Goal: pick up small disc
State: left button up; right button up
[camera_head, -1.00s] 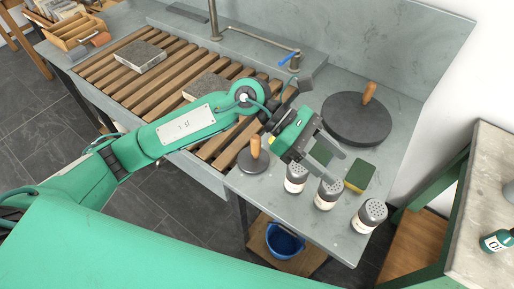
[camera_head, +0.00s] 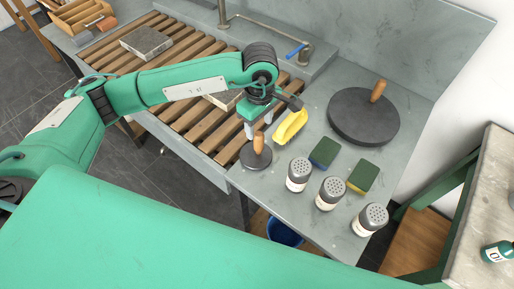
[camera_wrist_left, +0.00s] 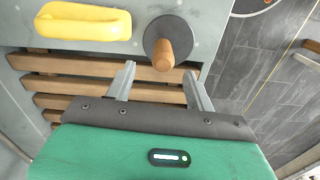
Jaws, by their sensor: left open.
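The small disc (camera_head: 254,162) is dark grey with an upright wooden handle (camera_head: 259,142). It lies on the grey counter near its left front edge. In the left wrist view the disc (camera_wrist_left: 181,30) is ahead of the jaws, with the handle (camera_wrist_left: 170,45) pointing toward the camera. My left gripper (camera_head: 258,124) is open and points down just above the handle. In the wrist view its fingertips (camera_wrist_left: 159,70) stand either side of the handle's near end, and I see no contact. My right gripper is not in view.
A yellow handled tool (camera_head: 290,127) lies close to the right of my left gripper. Several shakers (camera_head: 331,193), two sponges (camera_head: 363,177) and a large handled disc (camera_head: 363,118) stand further right. A slatted wooden rack (camera_head: 185,65) is to the left. A blue bucket (camera_head: 284,232) is below.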

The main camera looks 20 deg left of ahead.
aim_at(259, 133)
pick_arm(q)
jog(key=shift+f, duration=0.85)
jog(key=shift+s+f+p, duration=0.15)
jog(key=shift+f+p, duration=0.4)
notch_tip(259, 133, down, 3)
jog(key=shift+s+f+p, duration=0.15)
jog(key=shift+f+p, duration=0.05)
jog(key=shift+p, duration=0.5)
jog(key=shift+f, duration=0.45)
grip_shut()
jog(key=shift+r, duration=0.15)
